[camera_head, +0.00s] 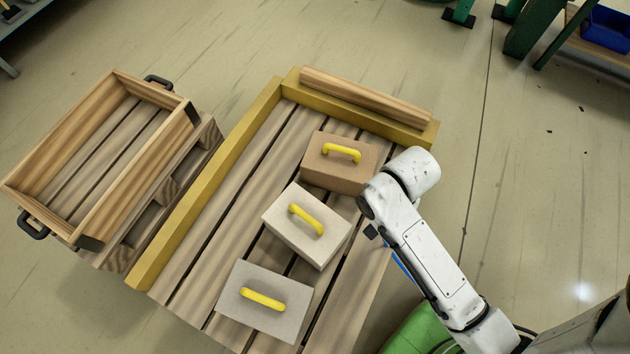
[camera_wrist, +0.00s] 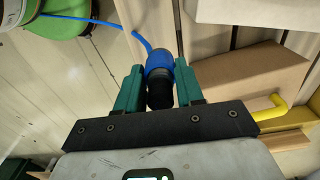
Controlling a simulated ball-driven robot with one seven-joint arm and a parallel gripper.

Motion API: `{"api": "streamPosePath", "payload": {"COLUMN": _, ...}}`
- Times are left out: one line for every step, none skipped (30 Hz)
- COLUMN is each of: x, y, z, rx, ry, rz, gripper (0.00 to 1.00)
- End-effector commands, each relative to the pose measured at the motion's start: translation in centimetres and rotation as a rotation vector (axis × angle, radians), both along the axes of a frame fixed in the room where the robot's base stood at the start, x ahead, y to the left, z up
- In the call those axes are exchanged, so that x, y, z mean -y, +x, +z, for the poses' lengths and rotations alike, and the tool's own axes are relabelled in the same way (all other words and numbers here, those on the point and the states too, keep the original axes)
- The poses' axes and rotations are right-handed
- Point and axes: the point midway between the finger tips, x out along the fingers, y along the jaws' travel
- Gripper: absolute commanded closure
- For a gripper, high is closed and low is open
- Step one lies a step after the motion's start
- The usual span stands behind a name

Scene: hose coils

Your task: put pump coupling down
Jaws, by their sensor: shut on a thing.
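The pump coupling (camera_wrist: 159,66) is a short blue and black cylinder with a thin blue hose (camera_wrist: 115,25) running from it. In the wrist view it sits between the green fingers of my gripper (camera_wrist: 160,84), which is shut on it. The hose leads to a green reel (camera_wrist: 62,14) at the upper left. In the head view my arm hides the coupling and most of the gripper, beside the pallet's right side. A bit of blue hose (camera_head: 402,267) shows below the arm, near the green reel (camera_head: 418,328).
A slatted wooden pallet (camera_head: 200,270) with yellow edge rails carries a brown box (camera_head: 338,177), a pale box (camera_head: 285,232) and a grey box (camera_head: 245,313), all with yellow handles. An empty wooden crate (camera_head: 60,145) sits at left.

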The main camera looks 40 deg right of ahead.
Motion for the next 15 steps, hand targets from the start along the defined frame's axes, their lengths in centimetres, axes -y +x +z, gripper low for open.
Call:
{"api": "streamPosePath", "payload": {"x": -0.1, "y": 0.8, "z": -0.3, "rx": 0.003, "ry": 0.000, "rz": 0.003, "gripper": 1.00}}
{"api": "streamPosePath", "payload": {"x": -0.2, "y": 1.3, "z": -0.5, "rx": 0.002, "ry": 0.001, "rz": 0.004, "gripper": 1.00}}
{"api": "streamPosePath", "payload": {"x": -0.3, "y": 2.1, "z": -0.8, "rx": 0.003, "ry": 0.000, "rz": 0.005, "gripper": 1.00}}
{"api": "streamPosePath", "payload": {"x": -0.4, "y": 2.7, "z": -1.2, "rx": 0.002, "ry": 0.001, "rz": 0.005, "gripper": 1.00}}
{"api": "streamPosePath", "payload": {"x": -0.5, "y": 3.5, "z": -1.5, "rx": 0.003, "ry": 0.001, "rz": 0.006, "gripper": 1.00}}
{"api": "streamPosePath", "payload": {"x": -0.6, "y": 4.4, "z": -1.9, "rx": 0.002, "ry": 0.001, "rz": 0.006, "gripper": 1.00}}
{"api": "streamPosePath", "payload": {"x": -0.7, "y": 5.0, "z": -2.2, "rx": 0.002, "ry": 0.001, "rz": 0.005, "gripper": 1.00}}
{"api": "streamPosePath", "payload": {"x": -0.8, "y": 5.7, "z": -2.5, "rx": 0.002, "ry": 0.001, "rz": 0.006, "gripper": 1.00}}
{"api": "streamPosePath", "payload": {"x": -0.9, "y": 6.6, "z": -2.9, "rx": 0.002, "ry": 0.001, "rz": 0.006, "gripper": 1.00}}
{"api": "streamPosePath", "payload": {"x": -1.0, "y": 7.3, "z": -3.1, "rx": 0.003, "ry": 0.000, "rz": 0.006, "gripper": 1.00}}
{"api": "streamPosePath", "payload": {"x": -1.0, "y": 7.9, "z": -3.5, "rx": 0.002, "ry": 0.001, "rz": 0.006, "gripper": 1.00}}
{"api": "streamPosePath", "payload": {"x": -1.2, "y": 8.8, "z": -3.9, "rx": 0.002, "ry": 0.001, "rz": 0.005, "gripper": 1.00}}
{"api": "streamPosePath", "payload": {"x": -1.3, "y": 9.3, "z": -4.4, "rx": 0.000, "ry": 0.000, "rz": 0.005, "gripper": 1.00}}
{"api": "streamPosePath", "payload": {"x": -1.3, "y": 9.6, "z": -5.1, "rx": -0.001, "ry": 0.001, "rz": 0.005, "gripper": 1.00}}
{"api": "streamPosePath", "payload": {"x": -1.4, "y": 10.2, "z": -5.9, "rx": -0.001, "ry": 0.001, "rz": 0.005, "gripper": 1.00}}
